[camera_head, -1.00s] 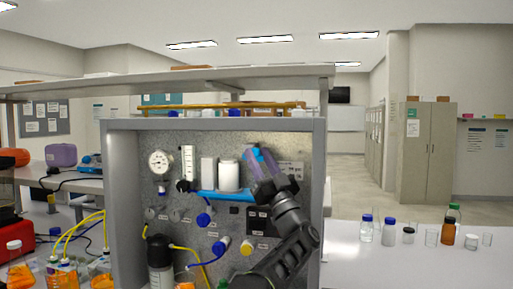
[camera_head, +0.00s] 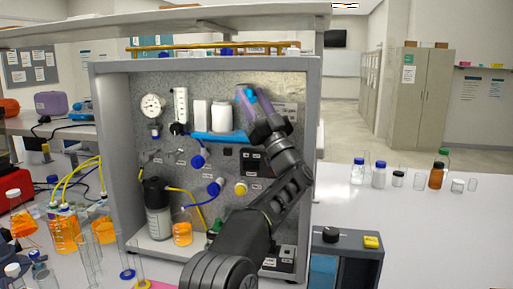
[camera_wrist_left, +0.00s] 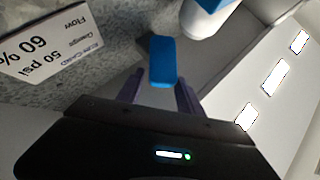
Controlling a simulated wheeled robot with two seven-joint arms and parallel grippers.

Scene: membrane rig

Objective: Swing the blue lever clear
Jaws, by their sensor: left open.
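The blue lever (camera_wrist_left: 162,60) shows in the left wrist view as a short blue block between my two fingers. I cannot tell whether either finger touches it. My left gripper (camera_head: 253,97) is open at the upper right of the rig panel in the head view. A bit of blue shows beside its purple-tinted fingers there. My wrist and gripper hide most of the lever in that view. A blue bar (camera_head: 212,137) runs under a white cylinder (camera_head: 221,116), just left of the gripper. My right gripper is out of view.
The grey rig cabinet (camera_head: 103,150) frames the panel with a gauge (camera_head: 152,106), blue-capped fittings and a dark-capped bottle (camera_head: 157,212). Glassware and orange-filled bottles stand at left. Small bottles (camera_head: 379,174) line the bench at right; the bench in front of them is clear.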

